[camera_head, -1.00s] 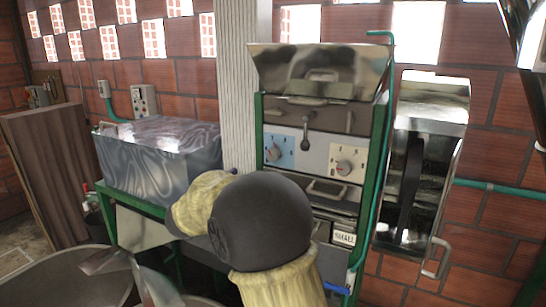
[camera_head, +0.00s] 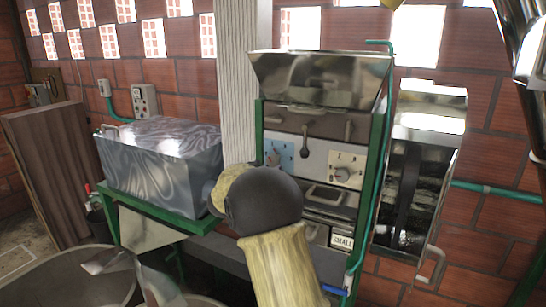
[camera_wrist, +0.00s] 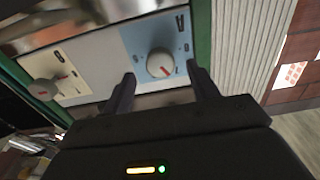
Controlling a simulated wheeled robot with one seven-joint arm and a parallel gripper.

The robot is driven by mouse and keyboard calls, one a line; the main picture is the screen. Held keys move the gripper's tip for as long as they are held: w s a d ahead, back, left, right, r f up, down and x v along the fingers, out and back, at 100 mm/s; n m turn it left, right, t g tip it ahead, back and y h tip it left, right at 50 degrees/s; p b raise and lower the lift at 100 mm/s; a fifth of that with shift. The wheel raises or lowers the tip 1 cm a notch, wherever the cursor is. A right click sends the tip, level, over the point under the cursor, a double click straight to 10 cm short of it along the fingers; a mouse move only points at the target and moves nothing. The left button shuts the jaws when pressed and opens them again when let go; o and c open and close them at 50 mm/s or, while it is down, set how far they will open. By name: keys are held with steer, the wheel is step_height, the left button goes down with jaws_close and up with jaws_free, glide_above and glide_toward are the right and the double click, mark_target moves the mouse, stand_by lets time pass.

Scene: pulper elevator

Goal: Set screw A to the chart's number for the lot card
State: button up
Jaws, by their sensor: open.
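The green-framed machine holds a blue dial panel (camera_head: 279,152) on the left and a white dial panel (camera_head: 345,160) on the right. In the wrist view the order is flipped: the blue panel's knob (camera_wrist: 160,63) is grey-white with a red pointer mark, and the white panel's knob (camera_wrist: 44,89) is at the left. My gripper (camera_wrist: 161,72) is open. Its fingers appear either side of the blue panel's knob; contact is not visible. In the head view my arm hides the gripper. A card reading SMALL (camera_head: 342,241) is low on the machine.
A grey metal box (camera_head: 160,170) stands on a green stand to the left. A tall metal housing with a handle (camera_head: 425,170) stands to the right of the machine. A wall switch box (camera_head: 145,100) is behind. A large round metal vessel (camera_head: 60,280) is in front.

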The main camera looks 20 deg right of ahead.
mark_target(273, 161)
steer(key=p+x, duration=0.2)
steer(key=x, duration=0.3)
steer(key=shift+w+d, duration=0.2)
steer(key=c, duration=1)
